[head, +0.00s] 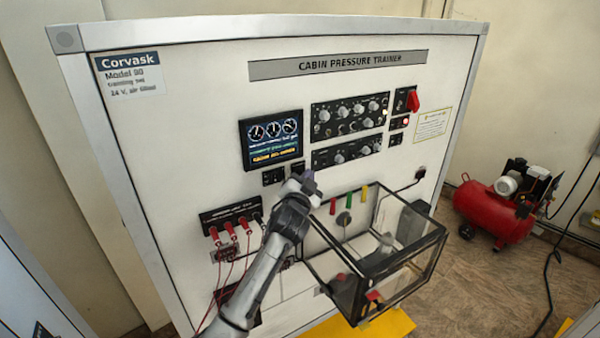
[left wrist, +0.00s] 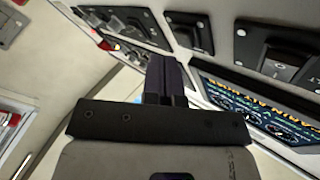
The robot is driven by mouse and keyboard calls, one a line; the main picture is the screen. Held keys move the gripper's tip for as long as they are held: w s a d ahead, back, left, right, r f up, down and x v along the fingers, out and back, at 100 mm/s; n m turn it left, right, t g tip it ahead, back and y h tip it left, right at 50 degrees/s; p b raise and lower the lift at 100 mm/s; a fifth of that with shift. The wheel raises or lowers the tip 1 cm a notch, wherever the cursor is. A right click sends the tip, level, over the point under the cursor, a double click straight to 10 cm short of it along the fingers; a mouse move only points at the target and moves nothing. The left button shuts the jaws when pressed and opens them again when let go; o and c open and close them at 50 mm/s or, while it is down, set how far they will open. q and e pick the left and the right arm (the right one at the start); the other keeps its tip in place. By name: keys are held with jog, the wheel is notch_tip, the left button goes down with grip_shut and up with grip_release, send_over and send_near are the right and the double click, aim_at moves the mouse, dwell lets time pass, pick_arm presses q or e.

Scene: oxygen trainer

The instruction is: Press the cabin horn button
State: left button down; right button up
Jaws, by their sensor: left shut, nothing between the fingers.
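The cabin pressure trainer panel (head: 215,120) stands upright in front of me. Two small black switch plates (head: 272,177) sit under the display, and the right one is partly behind my gripper. In the left wrist view, one plate with a dark raised part (left wrist: 188,32) is just beyond the fingertips, and another with a rocker (left wrist: 287,58) is to the right. I cannot read which control is the cabin horn button. My left gripper (head: 308,182) is shut and empty, close to the panel just below the right plate; it also shows in the left wrist view (left wrist: 167,62). Contact cannot be told.
A lit display (head: 271,139) is above the plates, with knob panels (head: 349,117) and a red switch handle (head: 413,100) to the right. A clear dark-framed box (head: 375,265) juts out right of my arm. Red leads (head: 229,230) hang at lower left. A red compressor (head: 494,210) stands on the floor.

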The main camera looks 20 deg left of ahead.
pick_arm(q)
jog(key=shift+w+a, duration=0.1)
dwell(0.4)
jog(key=shift+w+a, duration=0.15)
jog(key=shift+a, duration=0.1)
jog(key=shift+w+a, duration=0.2)
jog(key=shift+a, duration=0.1)
dwell(0.7)
jog(key=shift+w+a, duration=0.1)
dwell(0.4)
jog(key=shift+s+d, duration=0.55)
jog(key=shift+d, duration=0.1)
